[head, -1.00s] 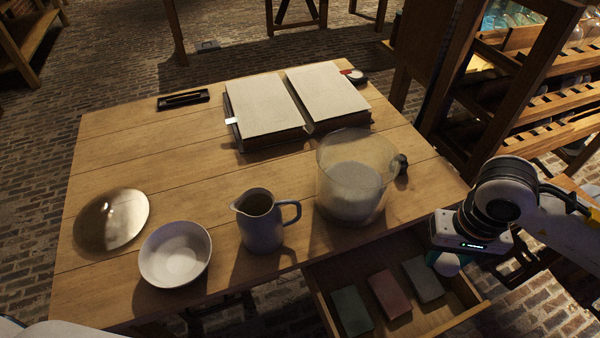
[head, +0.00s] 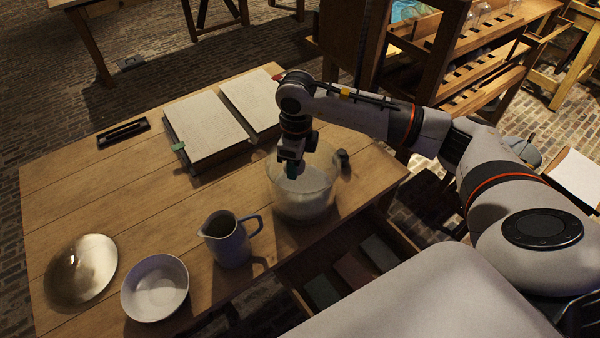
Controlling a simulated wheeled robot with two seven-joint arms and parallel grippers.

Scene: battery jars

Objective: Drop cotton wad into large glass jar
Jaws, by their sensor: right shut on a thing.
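The large glass jar (head: 326,182) stands upright near the table's right front edge, with pale contents in its lower part. My right gripper (head: 292,172) points down over the jar's mouth, its fingertips at about rim level or slightly inside. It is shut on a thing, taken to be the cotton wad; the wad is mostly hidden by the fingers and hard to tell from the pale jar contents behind. My left gripper is not in view.
A grey pitcher (head: 228,246) stands just left of the jar. A white bowl (head: 155,288) and a round shiny lid (head: 80,268) lie further left. An open book (head: 205,128) lies behind. An open drawer (head: 300,293) with several blocks juts out in front.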

